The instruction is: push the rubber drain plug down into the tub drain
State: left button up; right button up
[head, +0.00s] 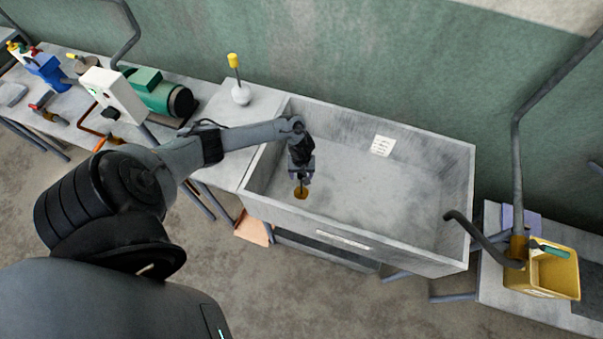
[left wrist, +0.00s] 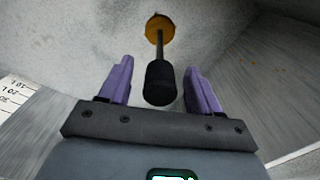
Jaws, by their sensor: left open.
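The grey tub (head: 462,200) stands in the middle of the head view. My left gripper (head: 302,177) reaches down into its left part, above a brass-coloured round piece at the drain (head: 301,194). In the left wrist view my left gripper (left wrist: 160,82) is open, with purple fingers apart. Between them is the thick black handle of the plug (left wrist: 160,85), with a gap on each side. A thin dark stem runs from it to the brass round piece (left wrist: 154,22) on the tub floor. The plug's lower end and its fit in the drain cannot be made out.
The tub walls (head: 370,120) enclose the gripper, the left wall close by. A white ball-shaped thing with a yellow-topped stem (head: 239,93) stands on the left ledge. A yellow bin (head: 560,280) and a bent pipe (head: 478,232) are at right. The tub's right half is clear.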

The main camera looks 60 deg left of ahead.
pick_arm(q)
notch_tip(320, 180, up, 11)
jog(key=p, duration=0.3)
jog(key=shift+f, duration=0.1)
jog(key=shift+p, duration=0.3)
notch_tip(320, 180, up, 5)
jog(key=p, duration=0.6)
jog(key=shift+p, duration=0.4)
